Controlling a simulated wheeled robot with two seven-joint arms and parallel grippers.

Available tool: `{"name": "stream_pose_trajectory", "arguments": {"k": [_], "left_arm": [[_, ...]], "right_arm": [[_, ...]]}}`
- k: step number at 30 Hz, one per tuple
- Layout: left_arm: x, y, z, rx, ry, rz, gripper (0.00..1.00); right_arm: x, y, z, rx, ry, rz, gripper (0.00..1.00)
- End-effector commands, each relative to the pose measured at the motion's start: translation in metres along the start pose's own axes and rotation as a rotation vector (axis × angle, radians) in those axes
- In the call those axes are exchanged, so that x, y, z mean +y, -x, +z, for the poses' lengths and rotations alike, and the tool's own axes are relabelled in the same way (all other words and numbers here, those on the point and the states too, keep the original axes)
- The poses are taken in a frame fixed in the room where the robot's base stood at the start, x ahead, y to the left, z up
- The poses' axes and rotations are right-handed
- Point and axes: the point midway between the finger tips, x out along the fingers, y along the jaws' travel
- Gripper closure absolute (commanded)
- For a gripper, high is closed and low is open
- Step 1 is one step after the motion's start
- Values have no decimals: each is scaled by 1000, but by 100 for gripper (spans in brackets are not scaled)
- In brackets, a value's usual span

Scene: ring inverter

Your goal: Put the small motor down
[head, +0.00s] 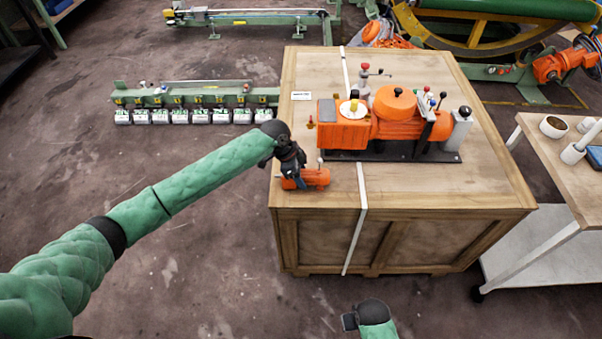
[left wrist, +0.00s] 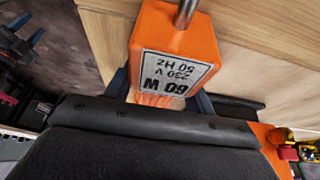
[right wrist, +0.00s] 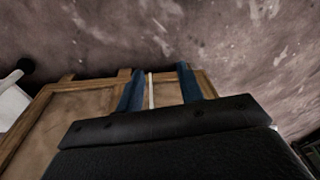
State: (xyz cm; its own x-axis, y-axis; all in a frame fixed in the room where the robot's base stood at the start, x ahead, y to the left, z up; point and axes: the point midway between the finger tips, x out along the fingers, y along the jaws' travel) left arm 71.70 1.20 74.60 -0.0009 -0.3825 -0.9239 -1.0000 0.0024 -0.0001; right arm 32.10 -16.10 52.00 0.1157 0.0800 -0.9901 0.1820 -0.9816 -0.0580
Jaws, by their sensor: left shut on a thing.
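The small orange motor (head: 316,178) is at the front left corner of the wooden crate's top (head: 420,190). In the left wrist view the motor (left wrist: 170,40) shows a label reading 60 W, 230 V, 50 Hz, and a metal shaft. My left gripper (head: 293,174) is shut on the motor, its dark blue fingers on either side of it. I cannot tell whether the motor touches the crate top. My right gripper (head: 349,321) is low in front of the crate. In the right wrist view its fingers (right wrist: 160,88) are apart with nothing between them.
A larger orange machine (head: 395,115) on a black base stands on the crate, just behind the small motor. A white strap (head: 362,190) runs over the crate. A cart (head: 560,165) stands at the right. A green rail with several grey units (head: 190,100) lies at the left.

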Motion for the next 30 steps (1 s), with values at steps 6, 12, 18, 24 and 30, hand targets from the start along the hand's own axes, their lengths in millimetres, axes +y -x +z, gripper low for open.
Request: {"name": "stream_pose_trajectory", "arguments": {"k": [6,12,18,24,30], "left_arm": [[0,-1,0,0,0,0,24],[0,-1,0,0,0,0,24],[0,4,0,0,0,-1,24],[-1,33,0,0,-2,-3,24],[-1,72,0,1,-2,-3,24]], "right_arm": [[0,0,0,0,0,0,63],[0,0,0,-1,0,0,63],[0,-2,1,-4,0,0,63],[-3,30,-9,8,0,-4,63],[-6,63,-12,10,0,-9,63]]}}
